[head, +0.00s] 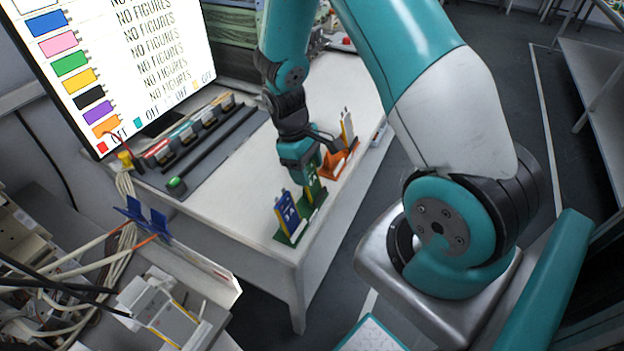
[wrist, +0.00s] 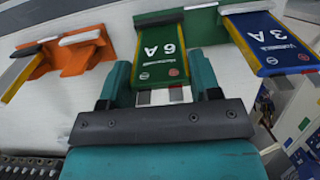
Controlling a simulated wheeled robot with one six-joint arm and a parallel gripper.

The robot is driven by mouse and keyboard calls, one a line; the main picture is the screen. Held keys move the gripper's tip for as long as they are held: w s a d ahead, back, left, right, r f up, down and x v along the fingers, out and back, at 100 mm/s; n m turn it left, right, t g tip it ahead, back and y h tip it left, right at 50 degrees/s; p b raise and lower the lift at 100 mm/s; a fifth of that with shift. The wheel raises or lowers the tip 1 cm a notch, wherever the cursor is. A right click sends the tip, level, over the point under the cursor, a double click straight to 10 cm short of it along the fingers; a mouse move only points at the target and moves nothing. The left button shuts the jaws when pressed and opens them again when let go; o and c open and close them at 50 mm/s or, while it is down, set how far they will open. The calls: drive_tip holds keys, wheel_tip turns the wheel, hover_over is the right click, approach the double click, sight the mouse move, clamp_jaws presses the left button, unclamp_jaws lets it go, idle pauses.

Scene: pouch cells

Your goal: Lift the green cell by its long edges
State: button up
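The green cell (wrist: 160,55), marked 6A, stands in a green rack (wrist: 205,25) in the wrist view. My gripper (wrist: 160,75) has one teal finger along each long edge of it. Little or no gap shows between fingers and edges, so I cannot tell whether they press on it. In the head view my gripper (head: 300,160) points down over the green cell (head: 311,186), which is partly covered by the fingers. The cell's lower end is at the rack.
A blue cell (head: 287,212), marked 3A, stands close beside the green one in the same rack. An orange rack (head: 340,158) with a pale-and-yellow cell (head: 347,125) stands just behind. A dark tray (head: 205,145) and a screen (head: 120,60) are at the left.

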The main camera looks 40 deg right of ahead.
drive_tip(key=p+v, duration=0.6)
drive_tip(key=v, duration=0.1)
idle(0.8)
drive_tip(key=shift+r, duration=0.1)
